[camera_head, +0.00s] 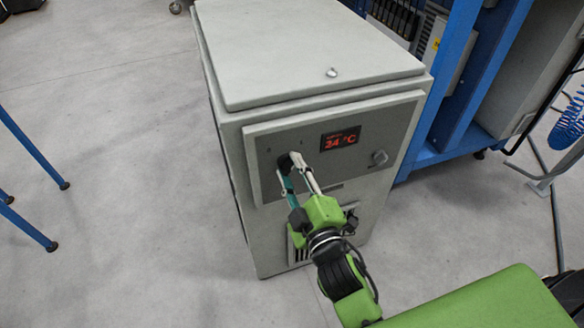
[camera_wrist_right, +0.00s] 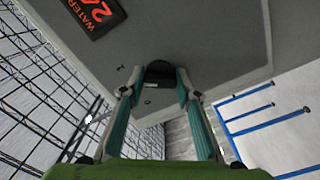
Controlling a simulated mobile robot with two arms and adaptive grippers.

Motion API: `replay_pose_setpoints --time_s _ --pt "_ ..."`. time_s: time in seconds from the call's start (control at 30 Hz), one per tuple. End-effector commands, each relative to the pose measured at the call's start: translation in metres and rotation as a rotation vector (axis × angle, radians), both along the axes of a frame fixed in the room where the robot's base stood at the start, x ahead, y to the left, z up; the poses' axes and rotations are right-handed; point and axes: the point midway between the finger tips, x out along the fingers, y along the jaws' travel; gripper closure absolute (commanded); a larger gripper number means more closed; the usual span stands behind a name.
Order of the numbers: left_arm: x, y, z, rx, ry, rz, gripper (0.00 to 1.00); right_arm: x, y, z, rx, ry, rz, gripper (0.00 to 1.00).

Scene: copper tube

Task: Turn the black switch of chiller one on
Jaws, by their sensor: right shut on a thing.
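The chiller (camera_head: 300,60) is a grey box in the middle of the head view. Its front panel (camera_head: 375,115) has a red lit display (camera_head: 340,139) reading 34 °C. The black switch (camera_head: 285,161) is at the left of the panel, partly hidden by my fingertips. In the right wrist view the black switch (camera_wrist_right: 159,72) sits between the two fingertips. My right gripper (camera_head: 293,166) is shut on the switch, its fingers on either side of it. The display (camera_wrist_right: 96,14) shows at the upper left of the wrist view. My left gripper is not in view.
A blue rack (camera_head: 455,80) stands close on the chiller's right. Blue legs (camera_head: 30,150) stand at the far left. The floor (camera_head: 110,170) left of the chiller is clear.

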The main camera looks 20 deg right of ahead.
Motion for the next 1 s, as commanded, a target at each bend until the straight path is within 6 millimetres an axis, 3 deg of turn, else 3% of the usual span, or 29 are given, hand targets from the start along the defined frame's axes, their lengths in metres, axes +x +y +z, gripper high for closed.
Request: replay_pose_setpoints --time_s 0.73,0.77,0.8,1.0 --pt "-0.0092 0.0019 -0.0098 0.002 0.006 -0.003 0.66 -0.0003 -0.0004 -0.0023 0.081 0.007 -0.002 0.91" --pt "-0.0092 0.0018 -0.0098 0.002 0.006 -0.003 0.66 -0.0003 -0.0003 -0.0024 0.081 0.007 -0.002 0.62" --pt "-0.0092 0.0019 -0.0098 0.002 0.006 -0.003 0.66 -0.0003 -0.0004 -0.0023 0.080 0.007 -0.001 0.53" --pt "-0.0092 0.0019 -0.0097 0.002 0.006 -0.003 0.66 -0.0001 -0.0002 -0.0013 0.080 0.005 -0.001 0.53"
